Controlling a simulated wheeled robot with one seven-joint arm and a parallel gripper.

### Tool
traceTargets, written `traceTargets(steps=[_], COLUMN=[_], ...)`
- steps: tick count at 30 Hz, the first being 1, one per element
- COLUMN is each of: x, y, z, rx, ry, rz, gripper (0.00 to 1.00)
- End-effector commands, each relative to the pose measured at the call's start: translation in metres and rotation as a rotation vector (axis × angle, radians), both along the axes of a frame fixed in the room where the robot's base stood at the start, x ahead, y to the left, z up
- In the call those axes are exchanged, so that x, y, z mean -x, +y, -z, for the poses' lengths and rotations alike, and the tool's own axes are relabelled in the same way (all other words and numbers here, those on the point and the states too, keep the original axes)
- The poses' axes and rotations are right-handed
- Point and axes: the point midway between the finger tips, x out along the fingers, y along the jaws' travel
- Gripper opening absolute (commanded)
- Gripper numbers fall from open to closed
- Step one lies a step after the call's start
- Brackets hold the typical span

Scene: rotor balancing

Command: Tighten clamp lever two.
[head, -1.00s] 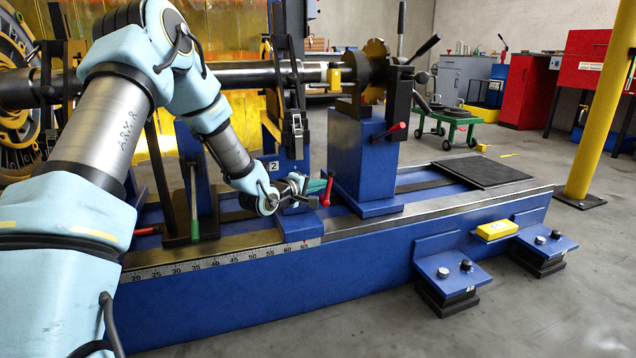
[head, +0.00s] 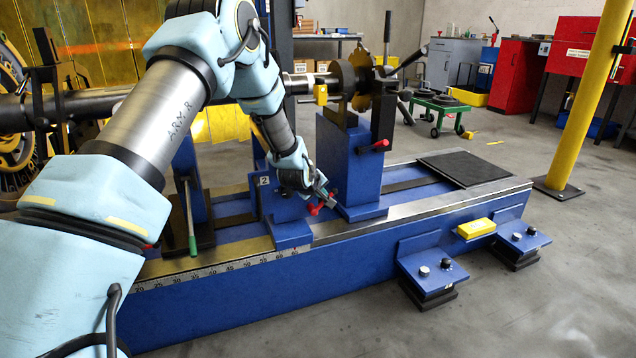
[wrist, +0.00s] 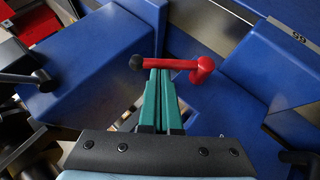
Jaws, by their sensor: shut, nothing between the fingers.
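The clamp lever (head: 315,209) is a small red lever low beside the blue block with the number 2 plate (head: 264,181). In the wrist view the red lever (wrist: 190,64) lies crosswise, with a round red hub at its right and a black knob at its left. My gripper (head: 326,196) is at the lever in the head view. In the wrist view the green fingers of my gripper (wrist: 160,72) are shut together, with nothing between them. Their tips are right at the lever's red arm; whether they touch it I cannot tell.
A blue pedestal (head: 348,165) stands close to the right of my gripper, with another red-handled lever (head: 380,144) on it. The rotor shaft (head: 300,82) runs above. The bed's right end holds a flat black pad (head: 464,168).

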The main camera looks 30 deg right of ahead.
Motion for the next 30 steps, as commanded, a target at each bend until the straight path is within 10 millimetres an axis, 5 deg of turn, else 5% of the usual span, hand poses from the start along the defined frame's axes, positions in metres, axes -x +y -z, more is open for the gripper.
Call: traceTargets(steps=[9, 30], x=[0.002, 0.003], y=[-0.01, -0.029], z=[0.004, 0.028], rx=[-0.199, -0.189], ry=[-0.027, -0.024], rz=[0.003, -0.001], gripper=[0.0, 0.0])
